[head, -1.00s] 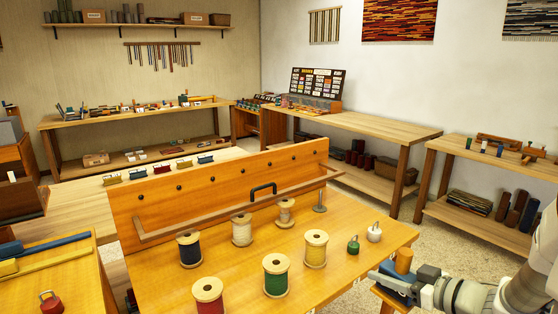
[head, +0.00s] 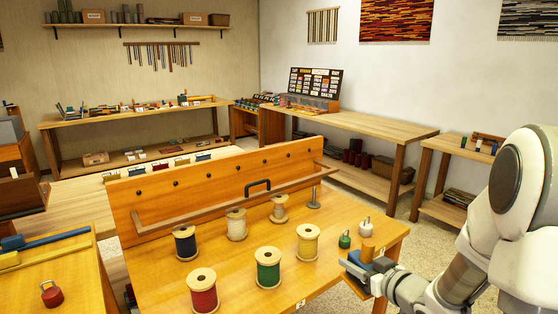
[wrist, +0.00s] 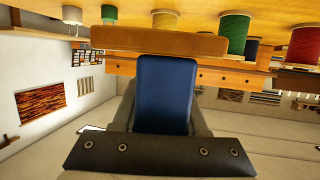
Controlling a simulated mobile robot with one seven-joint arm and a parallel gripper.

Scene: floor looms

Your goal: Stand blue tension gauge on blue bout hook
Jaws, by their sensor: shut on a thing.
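My gripper (head: 368,268) is shut on a blue piece with an orange wooden top (head: 367,250). In the wrist view the blue piece (wrist: 165,92) looks like a rounded block, upright in the picture, with a wooden bar (wrist: 160,42) across its far end. I cannot tell for certain that it is the blue tension gauge. The gripper is at the right front edge of the wooden table (head: 235,262). A green gauge-like weight (head: 345,240) and a white one (head: 365,229) stand on that table just behind the gripper. I cannot pick out the blue bout hook.
Several thread spools stand on the table, among them a navy spool (head: 185,243), a green spool (head: 268,268) and a red spool (head: 203,292). An upright orange board (head: 215,180) runs along the back. A red weight (head: 51,295) is on the left table.

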